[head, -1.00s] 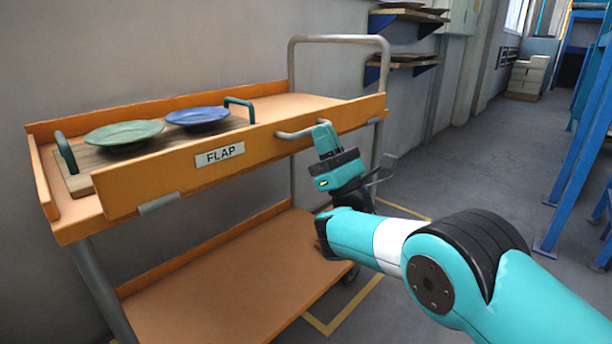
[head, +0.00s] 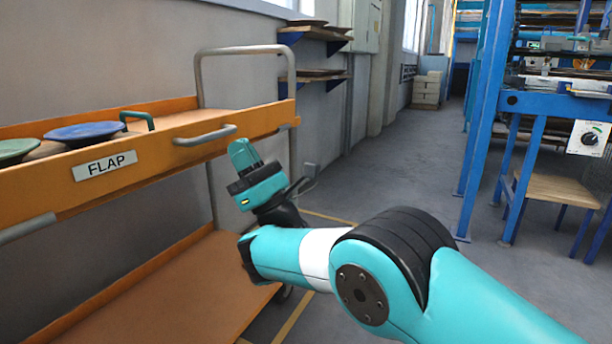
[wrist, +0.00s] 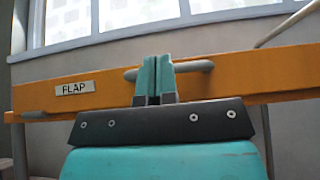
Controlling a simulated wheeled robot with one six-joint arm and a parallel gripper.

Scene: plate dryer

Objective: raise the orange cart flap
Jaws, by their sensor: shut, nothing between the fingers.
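The orange flap (head: 150,158) with a white FLAP label (head: 105,165) stands upright along the near side of the orange cart's top shelf in the head view. Its grey bar handle (head: 205,136) sticks out right of the label. My gripper (head: 243,152) is shut and empty, just right of and in front of the handle. In the wrist view the flap (wrist: 230,85) spans the picture. There the shut fingers (wrist: 155,78) overlap the handle (wrist: 195,66), hiding its middle; I cannot tell whether they touch it.
A blue plate (head: 84,131) and a green plate (head: 15,148) lie on the cart's top shelf near a green-handled board. The lower cart shelf (head: 170,305) is empty. Wall shelves (head: 315,32) stand behind. A blue rack (head: 485,120) is at right, with clear floor (head: 400,165) between.

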